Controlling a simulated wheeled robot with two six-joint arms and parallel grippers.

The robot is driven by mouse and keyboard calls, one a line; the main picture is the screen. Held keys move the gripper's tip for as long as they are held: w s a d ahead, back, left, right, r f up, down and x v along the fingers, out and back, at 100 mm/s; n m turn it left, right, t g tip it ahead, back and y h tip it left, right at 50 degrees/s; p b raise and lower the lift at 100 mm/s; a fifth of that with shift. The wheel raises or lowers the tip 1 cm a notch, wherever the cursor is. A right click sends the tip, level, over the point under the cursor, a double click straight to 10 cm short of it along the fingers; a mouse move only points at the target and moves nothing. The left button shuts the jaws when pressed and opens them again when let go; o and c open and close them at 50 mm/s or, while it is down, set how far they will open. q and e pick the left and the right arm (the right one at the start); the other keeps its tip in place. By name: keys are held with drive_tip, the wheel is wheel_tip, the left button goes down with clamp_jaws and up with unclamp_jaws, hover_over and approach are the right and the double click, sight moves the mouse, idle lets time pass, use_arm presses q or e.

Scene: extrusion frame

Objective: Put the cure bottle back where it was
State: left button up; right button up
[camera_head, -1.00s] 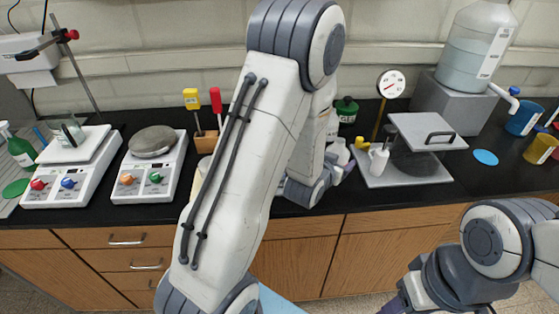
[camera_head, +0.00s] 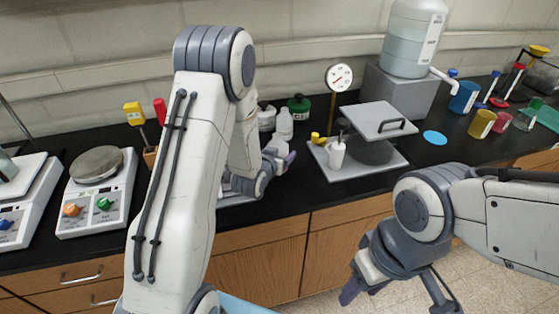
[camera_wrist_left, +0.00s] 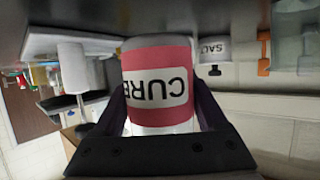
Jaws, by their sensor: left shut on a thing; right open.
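The cure bottle (camera_wrist_left: 157,85) has a red band and a white label reading CURE. In the left wrist view it sits between the two dark fingers of my left gripper (camera_wrist_left: 160,115), which is shut on it. In the head view my left gripper (camera_head: 282,160) is low over the back of the black counter, partly behind my own arm, and its hold is hard to make out there. My right gripper (camera_head: 396,298) is open and empty, in front of the counter at the lower right.
Bottles, one with a green cap (camera_head: 299,107), stand behind the left gripper. A grey plate press (camera_head: 378,122) with a small white bottle (camera_head: 337,153) and a gauge (camera_head: 340,76) stands to its right. A salt container (camera_wrist_left: 211,50) shows in the wrist view.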

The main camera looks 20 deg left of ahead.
use_arm(q)
drive_tip(key=shift+w+a+f, duration=0.15)
drive_tip(key=shift+a+f, duration=0.05)
drive_tip(key=shift+a, duration=0.05)
wheel_tip(320, 180, down, 4)
drive_tip(key=shift+r+p, duration=0.25)
drive_tip(key=shift+p, duration=0.3)
drive_tip(key=shift+f, duration=0.2)
drive_tip(key=shift+f, duration=0.2)
drive_tip(key=o, duration=1.4)
drive_tip(key=shift+r, duration=0.1)
